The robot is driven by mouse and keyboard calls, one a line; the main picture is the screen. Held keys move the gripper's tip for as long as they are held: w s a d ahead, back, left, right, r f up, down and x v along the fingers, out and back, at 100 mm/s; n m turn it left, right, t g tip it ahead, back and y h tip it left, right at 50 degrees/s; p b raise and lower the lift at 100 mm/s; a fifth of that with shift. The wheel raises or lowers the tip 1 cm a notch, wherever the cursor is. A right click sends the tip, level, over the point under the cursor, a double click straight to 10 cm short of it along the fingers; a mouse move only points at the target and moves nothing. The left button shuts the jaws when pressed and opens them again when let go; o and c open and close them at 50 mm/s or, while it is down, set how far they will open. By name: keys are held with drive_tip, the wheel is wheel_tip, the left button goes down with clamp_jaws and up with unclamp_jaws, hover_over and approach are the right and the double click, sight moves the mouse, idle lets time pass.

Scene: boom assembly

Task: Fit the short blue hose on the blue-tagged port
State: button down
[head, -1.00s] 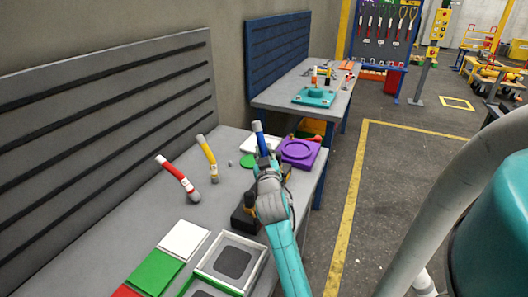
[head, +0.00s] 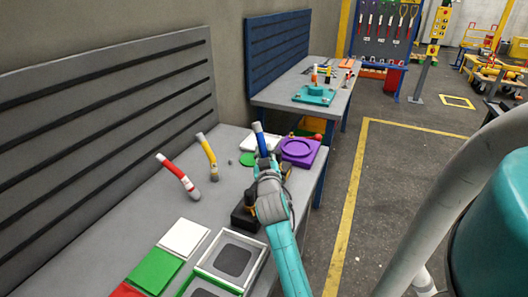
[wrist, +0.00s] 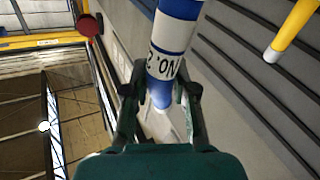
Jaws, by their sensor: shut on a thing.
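The short blue hose (head: 263,143), with a whitish tip, stands nearly upright in my gripper (head: 264,163) above the near bench. In the wrist view the hose (wrist: 178,30) shows blue and white bands and black "NO. 2" lettering. My gripper (wrist: 160,92) is shut around its lower part. On the far bench stands a teal fixture (head: 314,96), with several small coloured upright pieces near it. I cannot make out a blue-tagged port in these views.
A red hose (head: 178,177) and a yellow hose (head: 207,157) stand tilted on the near bench (head: 130,215). A purple tray (head: 300,150) lies at its far right corner. White and green squares lie in front. The floor at right is largely clear.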

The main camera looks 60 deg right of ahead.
drive_tip(key=shift+f, duration=0.25)
drive_tip(key=c, duration=0.8)
unclamp_jaws()
drive_tip(key=shift+c, duration=0.2)
drive_tip(key=shift+s+a, duration=0.1)
drive_tip(key=v, duration=1.1)
drive_tip(key=shift+s+a, duration=0.25)
drive_tip(key=shift+a, duration=0.05)
